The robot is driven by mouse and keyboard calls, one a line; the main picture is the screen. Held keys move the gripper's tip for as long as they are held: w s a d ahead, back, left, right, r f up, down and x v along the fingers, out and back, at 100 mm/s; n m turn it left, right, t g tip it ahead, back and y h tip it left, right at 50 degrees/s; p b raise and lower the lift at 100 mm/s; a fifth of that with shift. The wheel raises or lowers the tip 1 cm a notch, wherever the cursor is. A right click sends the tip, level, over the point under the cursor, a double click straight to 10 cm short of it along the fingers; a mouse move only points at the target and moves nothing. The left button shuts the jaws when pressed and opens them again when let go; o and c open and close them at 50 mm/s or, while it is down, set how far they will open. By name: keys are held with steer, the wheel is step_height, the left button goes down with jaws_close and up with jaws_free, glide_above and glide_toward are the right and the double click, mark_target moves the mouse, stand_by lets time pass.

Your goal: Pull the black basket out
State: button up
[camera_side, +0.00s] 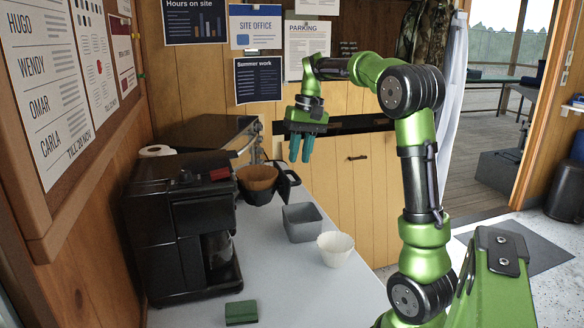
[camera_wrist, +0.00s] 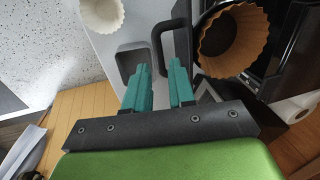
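The black basket (camera_side: 262,196) is at the right of the black coffee machine (camera_side: 182,230), with a brown paper filter (camera_side: 257,174) inside. Its black loop handle (camera_side: 291,183) points right. In the wrist view, the brown filter (camera_wrist: 232,42) is at upper right and the handle (camera_wrist: 156,42) lies just beyond my fingertips. My gripper (camera_side: 300,157) has teal fingers pointing down above the handle, apart from it. In the wrist view, my gripper (camera_wrist: 160,68) shows a gap between its fingers and nothing between them. How far the basket sits in the machine is unclear.
A grey bin (camera_side: 303,224) and a white paper filter (camera_side: 335,249) stand on the counter (camera_side: 290,287) right of the machine. A green sponge (camera_side: 241,312) lies in front. A dark box-like appliance (camera_side: 222,134) stands behind. The counter's front right is clear.

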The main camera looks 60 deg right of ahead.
step_height(320, 180, up, 13)
steer(key=s+d, duration=0.1)
steer(key=shift+s+d+f, duration=0.2)
steer(key=shift+s+d, duration=0.1)
steer(key=a+f+t+h, duration=0.2)
steer(key=a+f, duration=0.6)
steer(key=f, duration=0.1)
steer(key=s+a+f+n+t+y, duration=0.1)
steer(key=s+a+f, duration=0.3)
steer(key=a, duration=0.6)
steer(key=s+a+f+n+t+y, duration=0.1)
steer(key=s+a+f+n+t, duration=0.1)
steer(key=a, duration=0.8)
step_height(320, 180, down, 2)
steer(key=shift+s+f+n+t+y, duration=0.1)
steer(key=shift+s+n+t+y, duration=0.25)
steer(key=shift+s+n, duration=0.55)
